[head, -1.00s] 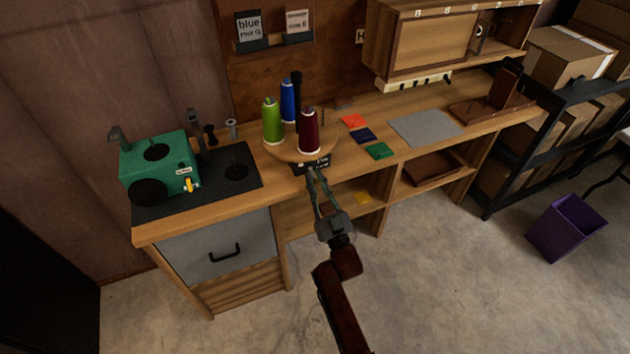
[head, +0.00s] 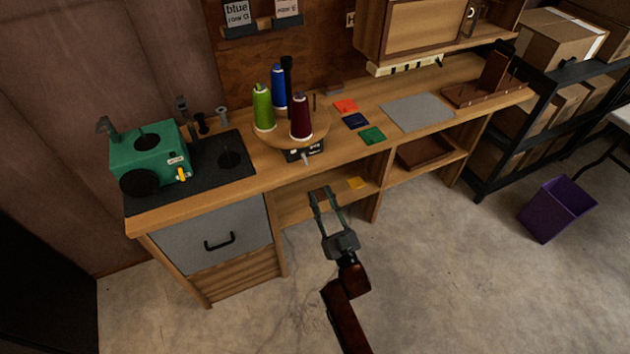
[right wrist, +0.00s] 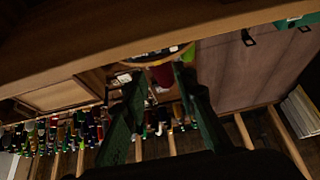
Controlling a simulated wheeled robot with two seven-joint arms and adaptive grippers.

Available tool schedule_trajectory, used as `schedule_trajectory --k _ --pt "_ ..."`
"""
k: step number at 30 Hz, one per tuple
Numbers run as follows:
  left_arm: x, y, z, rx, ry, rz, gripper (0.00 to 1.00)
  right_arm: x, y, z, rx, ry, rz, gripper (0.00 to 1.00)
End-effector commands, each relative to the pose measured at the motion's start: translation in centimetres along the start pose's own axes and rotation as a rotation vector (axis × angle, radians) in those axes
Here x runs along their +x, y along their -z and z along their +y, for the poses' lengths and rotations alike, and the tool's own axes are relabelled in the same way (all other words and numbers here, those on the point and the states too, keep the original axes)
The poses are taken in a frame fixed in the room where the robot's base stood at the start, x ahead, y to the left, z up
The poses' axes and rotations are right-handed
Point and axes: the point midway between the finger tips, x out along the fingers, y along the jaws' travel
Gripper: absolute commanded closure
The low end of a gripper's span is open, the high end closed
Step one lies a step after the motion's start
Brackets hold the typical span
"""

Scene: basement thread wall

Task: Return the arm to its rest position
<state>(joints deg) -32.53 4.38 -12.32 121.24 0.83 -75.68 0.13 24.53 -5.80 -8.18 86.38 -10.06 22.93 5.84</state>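My right gripper (head: 322,194) is in front of the workbench, apart from its front edge. Its two fingers are spread with nothing between them. In the right wrist view the fingers (right wrist: 155,85) also stand apart, with the bench underside above them and a dark red spool beyond. My right arm comes up from the bottom of the head view. My left gripper does not show in the head view.
The workbench (head: 215,195) holds a green machine (head: 150,158), a round stand (head: 318,130) with green, blue and dark red spools, colored patches and a grey mat (head: 417,112). A grey drawer (head: 215,235) is below. A purple bin (head: 556,208) stands right. Floor in front is clear.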

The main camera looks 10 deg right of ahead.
Motion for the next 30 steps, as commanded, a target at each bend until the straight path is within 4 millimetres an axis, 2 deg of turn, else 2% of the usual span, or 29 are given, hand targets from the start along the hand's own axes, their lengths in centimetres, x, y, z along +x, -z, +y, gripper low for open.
schedule_trajectory --k 3,6,23,26,29,30 --pt "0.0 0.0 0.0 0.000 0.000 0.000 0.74 -1.4 0.0 0.0 -0.001 0.000 0.000 0.74" --pt "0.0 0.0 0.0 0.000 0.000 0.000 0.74 -2.0 0.1 0.0 -0.001 0.001 0.001 0.74" --pt "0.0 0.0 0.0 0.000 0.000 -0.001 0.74 -2.2 0.0 0.0 -0.001 0.000 0.000 0.74" --pt "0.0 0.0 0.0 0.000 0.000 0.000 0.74 -3.0 -0.9 0.4 -0.001 -0.008 -0.034 0.74" --pt "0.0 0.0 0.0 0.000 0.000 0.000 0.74 -5.4 -3.5 1.5 -0.003 -0.034 -0.136 0.74" --pt "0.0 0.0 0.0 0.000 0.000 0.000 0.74 -7.0 -4.9 2.1 -0.004 -0.048 -0.198 0.74"
